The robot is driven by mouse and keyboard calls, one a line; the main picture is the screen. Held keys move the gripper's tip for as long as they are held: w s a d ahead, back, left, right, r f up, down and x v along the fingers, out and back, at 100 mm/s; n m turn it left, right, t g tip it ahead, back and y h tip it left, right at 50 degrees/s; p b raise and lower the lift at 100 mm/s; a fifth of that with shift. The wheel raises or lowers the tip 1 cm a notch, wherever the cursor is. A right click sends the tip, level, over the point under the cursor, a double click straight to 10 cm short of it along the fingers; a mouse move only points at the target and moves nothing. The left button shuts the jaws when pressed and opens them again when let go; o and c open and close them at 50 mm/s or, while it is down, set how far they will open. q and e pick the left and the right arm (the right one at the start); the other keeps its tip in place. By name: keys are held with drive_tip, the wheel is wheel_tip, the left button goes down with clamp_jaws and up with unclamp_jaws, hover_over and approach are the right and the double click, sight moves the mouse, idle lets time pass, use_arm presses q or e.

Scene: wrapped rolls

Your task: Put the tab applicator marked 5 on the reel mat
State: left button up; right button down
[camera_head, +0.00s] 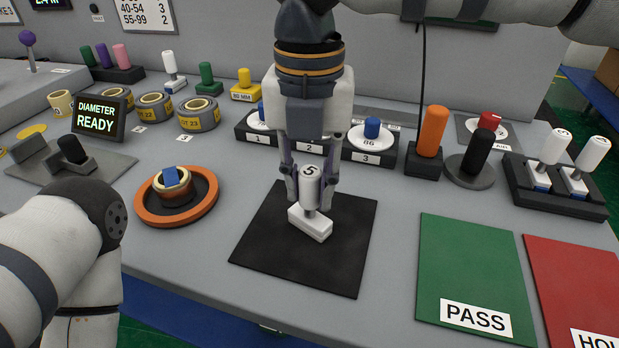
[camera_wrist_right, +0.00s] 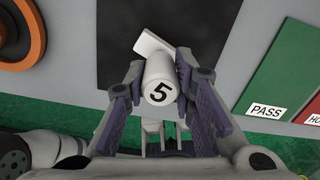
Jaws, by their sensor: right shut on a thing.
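The tab applicator marked 5 (camera_head: 310,222) is white, with a round handle on a block-shaped base. It stands upright over the black square reel mat (camera_head: 266,240). I cannot tell whether its base touches the mat. My right gripper (camera_head: 311,190) points down and is shut on the handle, one finger on each side. In the right wrist view, the applicator (camera_wrist_right: 158,90) shows its 5 between the fingers, with its base over the reel mat (camera_wrist_right: 118,58). My left arm bends in at the lower left; its gripper is not in view.
An orange-rimmed round holder (camera_head: 150,213) stands left of the mat. The green PASS mat (camera_head: 470,265) and a red mat (camera_head: 580,285) lie to the right. Two similar white applicators (camera_head: 593,153) stand in a black rack at the far right. Numbered trays (camera_head: 371,157) stand behind.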

use_arm(q)
drive_tip(key=shift+w+r, duration=0.1)
drive_tip(key=shift+r, duration=0.05)
use_arm(e)
drive_tip(key=shift+r, duration=0.1)
drive_tip(key=c, duration=1.3)
unclamp_jaws()
drive_tip(key=shift+c, duration=0.2)
use_arm(q)
drive_tip(key=shift+w+r+t+p, duration=0.4)
drive_tip(key=shift+w+r+p, duration=0.4)
drive_tip(key=shift+w+r, duration=0.05)
use_arm(e)
wheel_tip(320, 180, up, 12)
